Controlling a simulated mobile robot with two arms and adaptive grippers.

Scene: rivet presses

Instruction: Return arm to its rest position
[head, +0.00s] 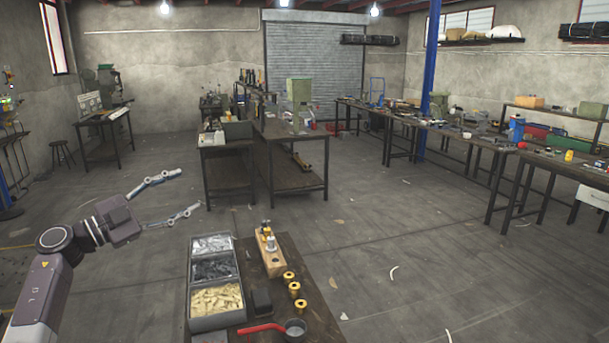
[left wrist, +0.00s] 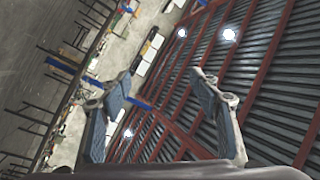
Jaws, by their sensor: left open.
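My left arm comes in from the lower left in the head view. Its gripper (head: 176,198) is open and empty, held in the air left of the work table (head: 318,313) and apart from it. In the left wrist view the two fingers of the left gripper (left wrist: 165,95) stand wide apart with nothing between them. Behind them show the ceiling and wall of the room, at a steep tilt. My right gripper does not show in either view.
The near table carries a grey three-part bin (head: 215,323), a wooden block with a fixture (head: 270,252), several brass pieces (head: 295,289) and a red-handled pan (head: 295,328). Farther back stand a dark workbench (head: 290,180) and a long side bench (head: 440,127). The floor between is mostly open.

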